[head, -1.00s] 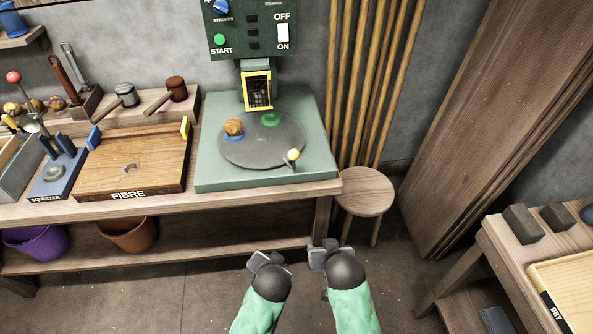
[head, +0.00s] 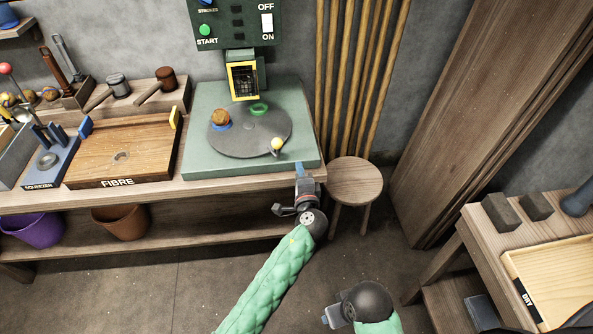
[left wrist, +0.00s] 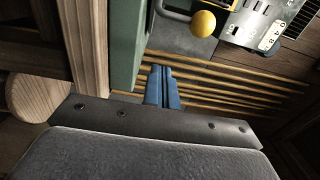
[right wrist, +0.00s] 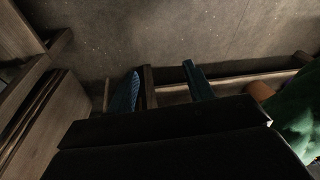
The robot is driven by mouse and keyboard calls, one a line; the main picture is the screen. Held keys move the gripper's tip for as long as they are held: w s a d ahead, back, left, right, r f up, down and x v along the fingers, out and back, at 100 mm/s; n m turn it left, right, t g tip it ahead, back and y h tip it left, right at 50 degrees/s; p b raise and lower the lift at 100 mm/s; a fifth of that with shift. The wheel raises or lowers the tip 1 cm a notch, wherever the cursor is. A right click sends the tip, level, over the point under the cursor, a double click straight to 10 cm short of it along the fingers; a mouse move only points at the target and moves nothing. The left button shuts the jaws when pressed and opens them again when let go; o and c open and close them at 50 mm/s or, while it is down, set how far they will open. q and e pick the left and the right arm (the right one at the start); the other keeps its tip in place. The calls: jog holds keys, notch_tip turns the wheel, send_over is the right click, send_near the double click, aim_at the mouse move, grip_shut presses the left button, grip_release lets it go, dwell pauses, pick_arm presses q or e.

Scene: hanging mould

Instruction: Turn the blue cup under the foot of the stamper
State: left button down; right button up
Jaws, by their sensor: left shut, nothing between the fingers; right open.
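The blue cup (head: 219,126), holding a brown ball (head: 219,115), sits on the left part of the grey turntable (head: 240,143). A green cup (head: 260,109) sits at its back. The stamper (head: 243,81) has a yellow-framed opening behind the disc; its foot is not distinguishable. A yellow knob (head: 277,144) stands at the disc's front right; the left wrist view also shows it (left wrist: 203,24). My left gripper (head: 299,168), shut and empty, is by the green base's front right corner, apart from the knob. My right gripper (right wrist: 160,72) is open and empty, low over the floor.
The green base (head: 205,165) rests on the bench. A stool (head: 354,182) stands just right of my left gripper, with upright poles (head: 350,80) behind. A wooden FIBRE board (head: 125,150) lies left. Another table (head: 500,238) stands at the right. The floor between is clear.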

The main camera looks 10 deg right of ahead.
pick_arm(q)
jog(key=w+p, duration=0.1)
jog(key=w, duration=0.3)
jog(key=shift+w+r, duration=0.15)
jog(key=shift+w, duration=0.15)
jog(key=shift+w+a+p, duration=0.1)
jog(key=shift+w+p, duration=0.3)
jog(key=shift+w, duration=0.8)
jog(key=a, duration=0.1)
jog(key=a+p, duration=0.1)
jog(key=a, duration=0.1)
jog(key=shift+s+p, duration=0.3)
jog(key=shift+s, duration=0.1)
jog(key=shift+s+a, duration=0.15)
jog(key=shift+a, duration=0.25)
pick_arm(e)
notch_tip(320, 180, down, 8)
jog(key=w+d, duration=0.1)
jog(key=shift+w+d+g+h, duration=0.15)
jog(key=shift+d+g+h, duration=0.05)
jog(key=shift+g+h, duration=0.1)
pick_arm(q)
jog(key=shift+f, duration=0.2)
jog(key=shift+a, duration=0.15)
